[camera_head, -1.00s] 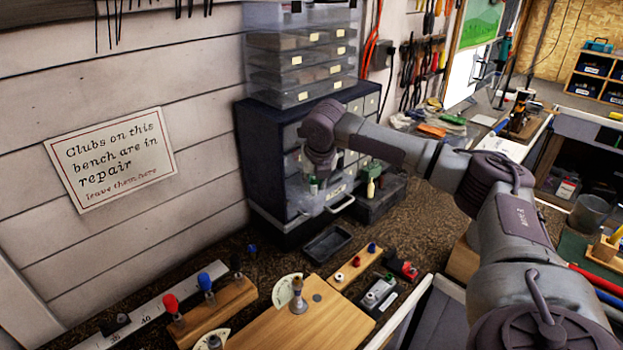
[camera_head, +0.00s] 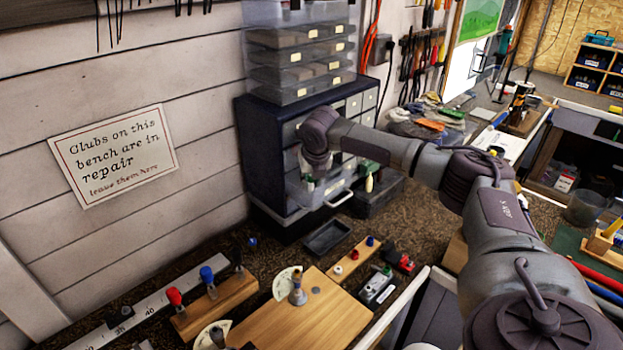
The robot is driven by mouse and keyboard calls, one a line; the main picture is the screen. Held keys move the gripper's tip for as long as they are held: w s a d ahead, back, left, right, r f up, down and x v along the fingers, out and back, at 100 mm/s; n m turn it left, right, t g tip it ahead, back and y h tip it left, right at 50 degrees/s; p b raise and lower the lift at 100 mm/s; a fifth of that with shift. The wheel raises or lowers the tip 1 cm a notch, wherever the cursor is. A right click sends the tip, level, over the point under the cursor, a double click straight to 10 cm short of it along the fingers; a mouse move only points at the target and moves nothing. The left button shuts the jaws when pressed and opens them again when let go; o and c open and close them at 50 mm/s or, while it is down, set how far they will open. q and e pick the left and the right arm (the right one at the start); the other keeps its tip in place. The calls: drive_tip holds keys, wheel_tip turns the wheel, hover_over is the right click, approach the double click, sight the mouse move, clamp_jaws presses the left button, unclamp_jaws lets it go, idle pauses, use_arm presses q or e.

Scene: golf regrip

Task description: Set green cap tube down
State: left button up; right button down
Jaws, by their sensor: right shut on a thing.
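My right gripper (camera_head: 311,178) is at the end of the arm that comes in from the right, pointing down over an open drawer (camera_head: 325,200) of the dark cabinet. It is shut on a small tube with a green cap (camera_head: 309,179), which is mostly hidden by the fingers and the wrist. I cannot tell whether the tube touches the drawer floor. My left gripper is not in view.
A dark box with a green-topped bottle (camera_head: 369,182) stands right of the drawer. An empty black tray (camera_head: 327,237) lies in front. A wooden board (camera_head: 320,320) and a block with red and blue caps (camera_head: 215,308) lie nearer.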

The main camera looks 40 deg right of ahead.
drive_tip(key=c, duration=1)
unclamp_jaws()
drive_tip(key=shift+s+a+f, duration=0.1)
drive_tip(key=shift+s+f, duration=0.15)
drive_tip(key=shift+f, duration=0.25)
drive_tip(key=shift+r, duration=0.55)
drive_tip(key=shift+w+b+v, duration=0.2)
drive_tip(key=shift+b+v, duration=0.9)
drive_tip(key=shift+v, duration=1.95)
drive_tip(key=shift+w+b+v, duration=0.2)
drive_tip(key=shift+b+v, duration=0.9)
drive_tip(key=shift+v, duration=2)
drive_tip(key=shift+s+r, duration=0.1)
drive_tip(key=shift+r, duration=0.05)
